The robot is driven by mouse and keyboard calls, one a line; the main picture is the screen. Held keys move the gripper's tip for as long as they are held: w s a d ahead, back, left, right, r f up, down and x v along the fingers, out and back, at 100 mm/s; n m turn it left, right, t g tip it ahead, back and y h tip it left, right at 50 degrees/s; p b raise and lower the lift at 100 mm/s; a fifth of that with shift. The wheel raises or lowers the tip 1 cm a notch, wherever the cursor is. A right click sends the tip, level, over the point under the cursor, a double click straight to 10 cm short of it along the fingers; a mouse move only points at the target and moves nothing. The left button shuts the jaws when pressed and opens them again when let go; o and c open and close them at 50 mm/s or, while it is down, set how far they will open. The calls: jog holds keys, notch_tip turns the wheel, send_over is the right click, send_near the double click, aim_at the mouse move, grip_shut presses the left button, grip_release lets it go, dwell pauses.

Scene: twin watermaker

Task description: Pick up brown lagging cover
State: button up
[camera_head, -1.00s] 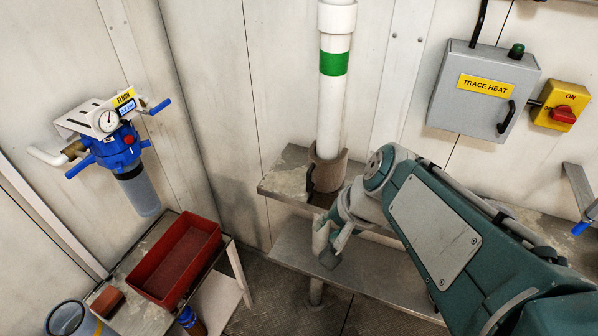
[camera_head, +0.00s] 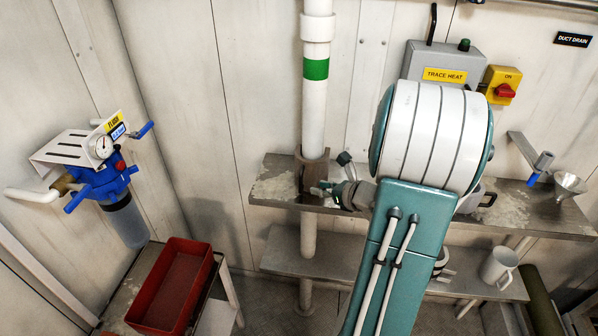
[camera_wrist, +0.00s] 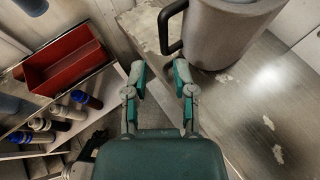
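The brown lagging cover (camera_head: 313,172) stands upright around the white pipe, at the shelf's left part. In the wrist view a grey-brown cylinder with a black handle, which looks like the cover (camera_wrist: 222,38), stands on the shelf at upper right. Its handle (camera_wrist: 170,28) sticks out to the left. My gripper (camera_head: 335,188) is just right of the cover in the head view. In the wrist view my gripper (camera_wrist: 159,72) is open, with its two fingers apart and nothing between them. The fingertips are below the handle in the picture, apart from it.
The white pipe (camera_head: 316,100) rises through the metal shelf (camera_head: 272,186). A red tray (camera_head: 172,285) is at lower left, with several bottles (camera_wrist: 62,112) below it. A jug (camera_head: 499,266) stands on the lower shelf. A funnel (camera_head: 569,184) is at right.

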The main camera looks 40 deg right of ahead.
aim_at(301, 184)
jog(key=shift+w+d+f, duration=0.4)
jog(key=shift+w, duration=0.25)
jog(key=shift+w+d+f, duration=0.35)
jog(key=shift+w, duration=0.25)
jog(key=shift+w+f, duration=0.1)
jog(key=shift+w, duration=0.15)
jog(key=w+a, duration=0.1)
jog(key=w+a+f, duration=0.1)
jog(key=w+a, duration=0.1)
jog(key=w, duration=0.1)
jog(key=shift+f, duration=0.25)
jog(key=shift+w+d+f, duration=0.1)
jog(key=shift+w, duration=0.2)
jog(key=shift+d+f, duration=0.15)
jog(key=shift+d, duration=0.65)
grip_shut()
jog(key=shift+w+a, duration=0.1)
jog(key=shift+a, duration=0.45)
